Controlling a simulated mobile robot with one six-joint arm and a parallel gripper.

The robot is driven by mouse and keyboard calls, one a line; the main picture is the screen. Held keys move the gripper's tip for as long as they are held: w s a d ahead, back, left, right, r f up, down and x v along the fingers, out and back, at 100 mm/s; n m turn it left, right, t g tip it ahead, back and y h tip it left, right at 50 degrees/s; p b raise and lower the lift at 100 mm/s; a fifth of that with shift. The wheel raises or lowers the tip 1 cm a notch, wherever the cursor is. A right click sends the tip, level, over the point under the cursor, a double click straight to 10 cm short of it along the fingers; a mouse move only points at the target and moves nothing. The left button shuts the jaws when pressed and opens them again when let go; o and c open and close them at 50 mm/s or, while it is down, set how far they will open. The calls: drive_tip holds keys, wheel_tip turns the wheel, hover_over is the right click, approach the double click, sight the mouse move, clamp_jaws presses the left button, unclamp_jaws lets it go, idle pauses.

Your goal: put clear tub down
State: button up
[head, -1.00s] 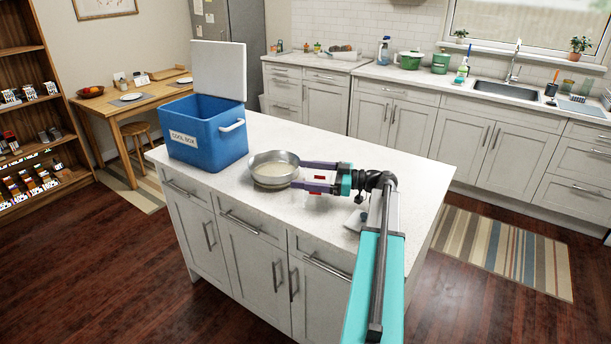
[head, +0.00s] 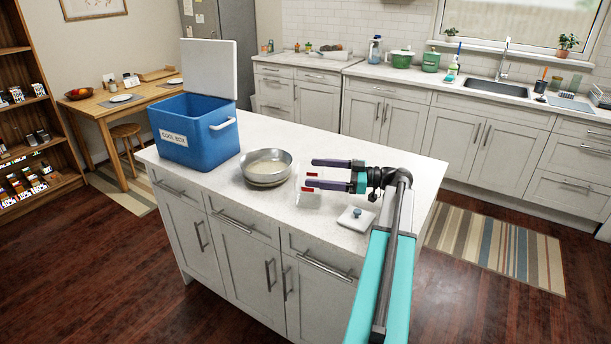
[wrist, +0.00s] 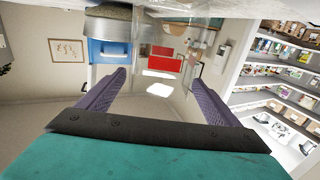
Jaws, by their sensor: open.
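The clear tub (head: 308,199) stands on the white island counter, right of the metal bowl. It is see-through and hard to outline, with small red patches showing at it. My gripper (head: 310,173) is open, its two purple fingers pointing left at the tub. In the head view the fingers overlap the tub's upper part; I cannot tell whether they touch it. In the wrist view the open fingers (wrist: 158,74) have a faint clear shape and a red patch between and beyond their tips.
The metal bowl (head: 267,168) stands close left of the tub. The blue cool box (head: 195,140), lid raised, is further left. The counter's back strip is clear.

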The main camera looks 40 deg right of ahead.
drive_tip(key=b+v, duration=0.1)
drive_tip(key=v, duration=0.4)
drive_tip(key=shift+s+d, duration=0.15)
drive_tip(key=shift+s, duration=0.05)
drive_tip(key=shift+r, duration=0.1)
idle(0.5)
